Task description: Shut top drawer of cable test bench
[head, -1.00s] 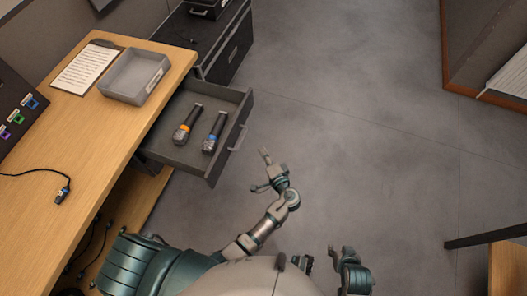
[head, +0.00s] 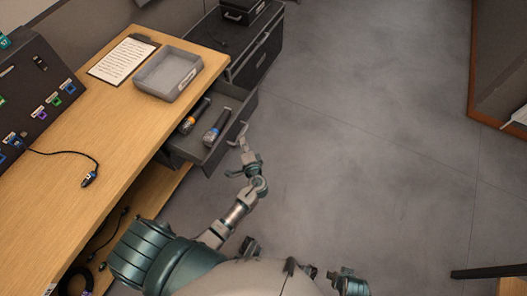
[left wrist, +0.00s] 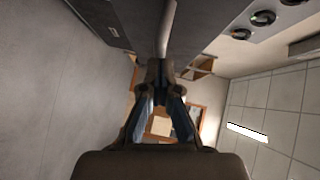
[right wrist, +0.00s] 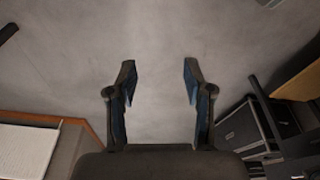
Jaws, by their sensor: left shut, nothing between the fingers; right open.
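The top drawer (head: 232,112) of the bench (head: 125,135) is partly open, its grey front (head: 218,152) standing out from the wooden edge. My right gripper (right wrist: 160,78) is open and empty over bare floor.
A grey tray (head: 154,85) and a clipboard (head: 122,60) sit on the benchtop. A dark panel (head: 30,85) and a cable with a plug (head: 88,180) are at left. A black cabinet (head: 262,50) stands beyond the drawer. The floor (head: 370,140) to the right is clear.

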